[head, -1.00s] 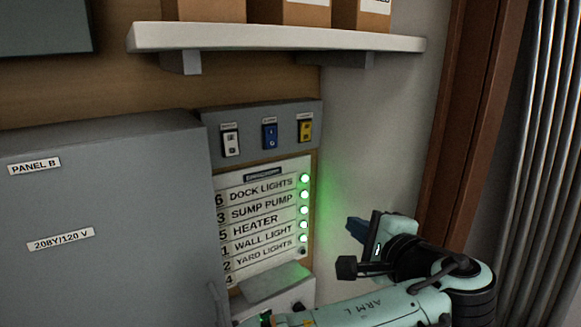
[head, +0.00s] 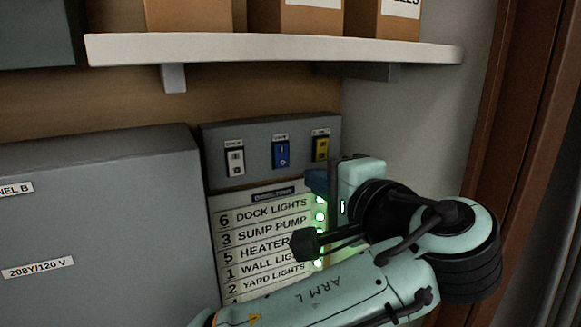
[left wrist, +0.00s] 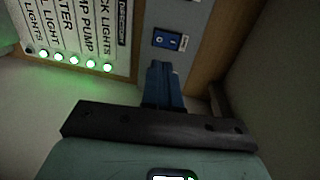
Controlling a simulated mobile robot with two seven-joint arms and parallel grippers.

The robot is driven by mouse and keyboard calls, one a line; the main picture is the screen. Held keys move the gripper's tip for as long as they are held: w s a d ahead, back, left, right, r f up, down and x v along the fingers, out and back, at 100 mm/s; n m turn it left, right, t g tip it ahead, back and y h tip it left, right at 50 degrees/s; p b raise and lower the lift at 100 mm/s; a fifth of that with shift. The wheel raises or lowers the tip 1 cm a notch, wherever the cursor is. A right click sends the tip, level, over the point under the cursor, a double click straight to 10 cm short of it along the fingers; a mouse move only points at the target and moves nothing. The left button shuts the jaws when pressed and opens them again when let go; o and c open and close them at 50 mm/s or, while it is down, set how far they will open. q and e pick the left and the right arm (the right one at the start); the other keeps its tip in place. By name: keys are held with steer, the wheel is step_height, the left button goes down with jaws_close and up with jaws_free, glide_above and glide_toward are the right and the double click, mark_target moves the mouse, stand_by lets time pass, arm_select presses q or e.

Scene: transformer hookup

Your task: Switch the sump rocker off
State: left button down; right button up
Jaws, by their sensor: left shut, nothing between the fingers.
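A grey switch box (head: 262,129) on the wall carries a white rocker (head: 235,162), a blue rocker (head: 281,154) and a yellow rocker (head: 320,148). The small labels above them are too blurred to tell which is the sump one. My left gripper (head: 316,182) is shut and empty, its blue fingertips just below the yellow rocker's end of the box. In the left wrist view the shut fingers (left wrist: 158,70) point towards the box, and a blue rocker (left wrist: 167,40) shows just beyond the tips. I cannot tell whether they touch anything. My right gripper is out of view.
A directory (head: 262,235) with green lamps (head: 320,201) hangs below the box, partly behind my left gripper. A grey panel (head: 95,225) stands to the left. A white shelf (head: 270,48) with boxes juts out above. A brown frame (head: 520,180) is at the right.

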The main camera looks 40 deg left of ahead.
mark_target(282, 163)
arm_select(q)
steer(key=x, duration=1)
